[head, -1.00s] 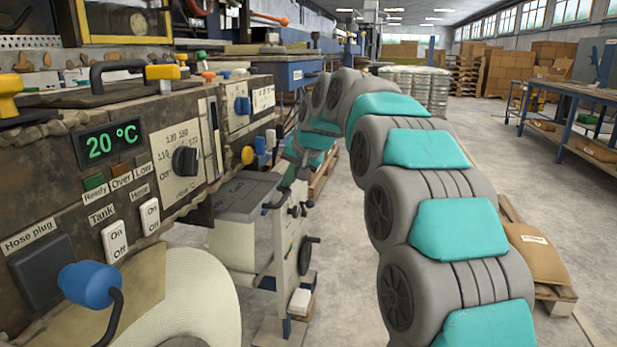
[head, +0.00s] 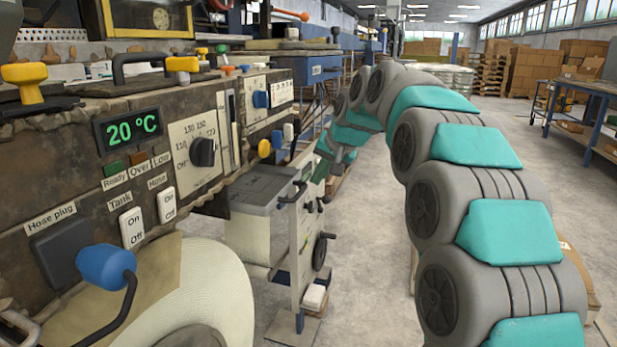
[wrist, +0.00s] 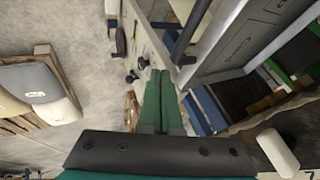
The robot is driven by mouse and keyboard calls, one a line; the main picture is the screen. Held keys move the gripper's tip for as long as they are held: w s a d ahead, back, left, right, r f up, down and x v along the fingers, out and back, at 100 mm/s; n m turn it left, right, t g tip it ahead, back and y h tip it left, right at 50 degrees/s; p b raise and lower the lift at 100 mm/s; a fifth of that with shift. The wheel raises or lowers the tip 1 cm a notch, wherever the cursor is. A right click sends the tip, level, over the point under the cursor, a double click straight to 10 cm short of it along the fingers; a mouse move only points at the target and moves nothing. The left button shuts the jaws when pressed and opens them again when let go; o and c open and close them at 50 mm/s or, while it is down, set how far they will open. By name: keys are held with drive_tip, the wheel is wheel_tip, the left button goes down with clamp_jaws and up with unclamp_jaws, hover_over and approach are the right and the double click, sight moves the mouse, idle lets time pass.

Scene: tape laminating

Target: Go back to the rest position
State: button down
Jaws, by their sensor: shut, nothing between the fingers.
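My gripper (wrist: 157,98) shows in the wrist view as two green fingers lying together, with nothing between them. In the head view my grey and teal arm reaches forward on the right and bends down at its far end. The green fingers there (head: 322,168) are small and partly hidden, close to the far end of the machine (head: 70,130). In the wrist view the fingers point at the floor beside the machine's light end panel. I cannot tell how wide the gap to the panel is.
The machine has a 20 °C display (head: 133,131), a blue-capped lever (head: 106,266) and a large pale roll (head: 215,290). A grey-lidded tank (head: 262,188) stands near the gripper. A pallet with sacks (wrist: 38,90) lies on the floor. A blue workbench (head: 590,110) is at right, with open floor between.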

drive_tip(key=s+d+f+v, duration=0.1)
drive_tip(key=v, duration=0.9)
drive_tip(key=s+d+f+g+h, duration=0.1)
drive_tip(key=s+d+f+g, duration=0.1)
drive_tip(key=s+f, duration=0.7)
drive_tip(key=s+d+f+n+g+h, duration=0.1)
drive_tip(key=s+d+f+g, duration=0.2)
drive_tip(key=s+f, duration=0.7)
drive_tip(key=s+d+f+n+g+h, duration=0.1)
drive_tip(key=s+f, duration=0.9)
drive_tip(key=s, duration=1.5)
drive_tip(key=d+g+h, duration=0.1)
drive_tip(key=d+g, duration=0.1)
drive_tip(key=d, duration=0.1)
drive_tip(key=shift+s, duration=0.2)
drive_tip(key=shift+f, duration=0.1)
